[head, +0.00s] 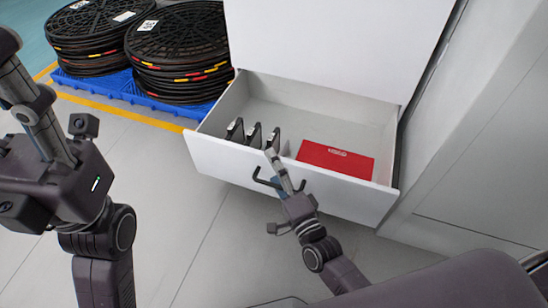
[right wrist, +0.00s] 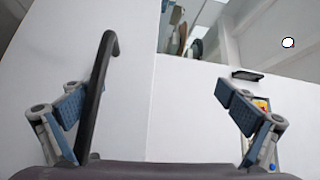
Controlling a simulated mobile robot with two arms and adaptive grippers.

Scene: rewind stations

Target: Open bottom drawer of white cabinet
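The white cabinet (head: 335,45) stands at the top right in the head view. Its bottom drawer (head: 225,160) is pulled out, with its inside showing. A black bar handle (head: 262,180) is on the drawer front, partly hidden by my right gripper (head: 274,162). In the right wrist view the right gripper (right wrist: 160,105) has its blue-padded fingers wide apart. A black handle (right wrist: 100,90) stands just inside its left finger; I cannot tell whether they touch. My left gripper (head: 38,108) is raised at the left, away from the cabinet, with its fingertips unclear.
A red box (head: 335,160) and several black upright items (head: 254,135) lie in the drawer. Black reels (head: 180,50) stand on a blue pallet (head: 120,88) at the upper left. A white wall panel (head: 480,150) is close on the right. Floor (head: 180,220) is clear left of the drawer.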

